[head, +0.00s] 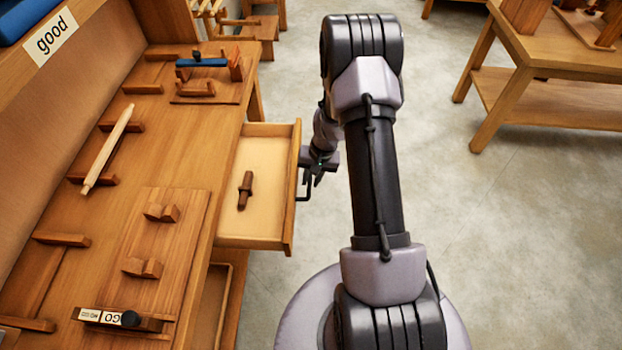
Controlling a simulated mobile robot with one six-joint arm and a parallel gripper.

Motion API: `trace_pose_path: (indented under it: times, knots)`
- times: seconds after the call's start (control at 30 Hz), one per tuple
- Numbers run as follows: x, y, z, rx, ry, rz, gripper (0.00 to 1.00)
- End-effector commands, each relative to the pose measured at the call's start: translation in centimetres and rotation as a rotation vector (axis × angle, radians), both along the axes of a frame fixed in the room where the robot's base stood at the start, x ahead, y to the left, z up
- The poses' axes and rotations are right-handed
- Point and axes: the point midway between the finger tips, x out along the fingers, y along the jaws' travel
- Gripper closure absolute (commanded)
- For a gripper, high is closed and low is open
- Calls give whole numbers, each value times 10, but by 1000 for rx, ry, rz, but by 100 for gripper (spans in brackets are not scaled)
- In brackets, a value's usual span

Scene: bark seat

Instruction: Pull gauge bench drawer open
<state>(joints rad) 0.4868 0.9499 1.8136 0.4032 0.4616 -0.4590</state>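The gauge bench (187,139) runs along the left, with its drawer (290,218) pulled well out to the right. A short dark brown turned wooden piece (245,190) lies in the drawer. A dark bar handle (303,198) is on the drawer's front face. My gripper (314,181) is at this handle, just outside the drawer front. My arm and the small size of the fingers hide whether they are closed around the handle or only beside it.
On the bench top are a pale rod (107,149) on wooden rests, a GO gauge (107,317) and a blue-topped fixture (202,62). A "good" label (51,39) marks the raised back. Another table (547,50) stands at upper right. Open concrete floor (520,240) lies right of my arm.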

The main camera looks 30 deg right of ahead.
Motion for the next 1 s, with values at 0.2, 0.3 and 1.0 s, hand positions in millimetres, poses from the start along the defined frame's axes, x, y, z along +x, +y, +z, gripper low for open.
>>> trace_pose_path:
  times: [0.2,0.3,1.0]
  knots:
    - [-5,-9,58,-2,-2,-2,78]
    - [-9,-14,92,-1,-4,-2,78]
    - [-19,-27,165,0,0,-1,78]
